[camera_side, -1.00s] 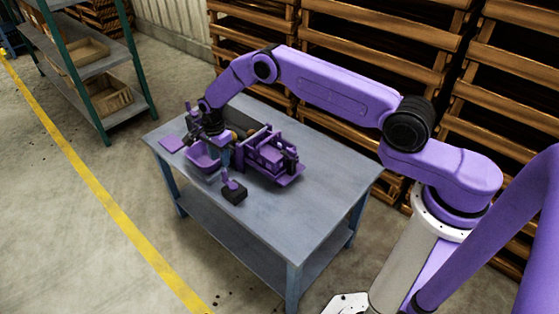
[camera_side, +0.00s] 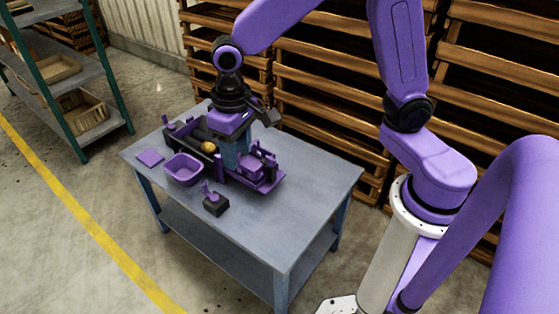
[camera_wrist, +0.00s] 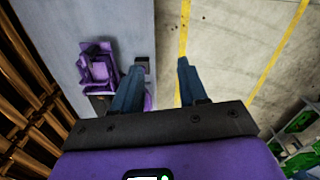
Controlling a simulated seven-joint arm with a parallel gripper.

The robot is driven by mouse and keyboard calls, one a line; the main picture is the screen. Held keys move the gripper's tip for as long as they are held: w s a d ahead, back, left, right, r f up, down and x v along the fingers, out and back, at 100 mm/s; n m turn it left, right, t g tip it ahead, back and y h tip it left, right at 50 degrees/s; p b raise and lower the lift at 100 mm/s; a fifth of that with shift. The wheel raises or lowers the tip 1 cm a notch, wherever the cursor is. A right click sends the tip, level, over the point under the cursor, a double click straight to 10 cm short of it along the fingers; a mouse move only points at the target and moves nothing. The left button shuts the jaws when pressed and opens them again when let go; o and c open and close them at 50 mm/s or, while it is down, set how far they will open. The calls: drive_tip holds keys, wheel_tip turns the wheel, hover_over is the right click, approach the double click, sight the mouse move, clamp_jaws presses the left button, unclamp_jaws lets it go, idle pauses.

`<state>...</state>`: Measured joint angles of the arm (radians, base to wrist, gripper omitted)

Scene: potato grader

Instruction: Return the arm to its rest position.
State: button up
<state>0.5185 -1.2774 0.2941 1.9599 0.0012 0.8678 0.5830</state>
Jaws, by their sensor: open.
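A brown potato (camera_side: 208,147) lies in a dark trough (camera_side: 190,135) behind the purple bin (camera_side: 183,169). The fingers hide part of the trough and grader.
A small black box with a purple lever (camera_side: 215,204) stands near the table's front edge. A flat purple pad (camera_side: 150,158) lies at the left corner. Wooden racks (camera_side: 330,110) stand close behind the table. The table's right part is clear.

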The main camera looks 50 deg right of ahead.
drive_tip(key=s+d+r+n, duration=0.1)
drive_tip(key=s+d+n, duration=0.4)
drive_tip(key=s, duration=0.5)
drive_tip(key=s+d+r+n, duration=0.1)
drive_tip(key=s+d+n, duration=0.4)
drive_tip(key=s, duration=0.5)
drive_tip(key=shift+d+r+n, duration=0.3)
drive_tip(key=shift+d+r, duration=0.05)
drive_tip(key=shift+d, duration=0.35)
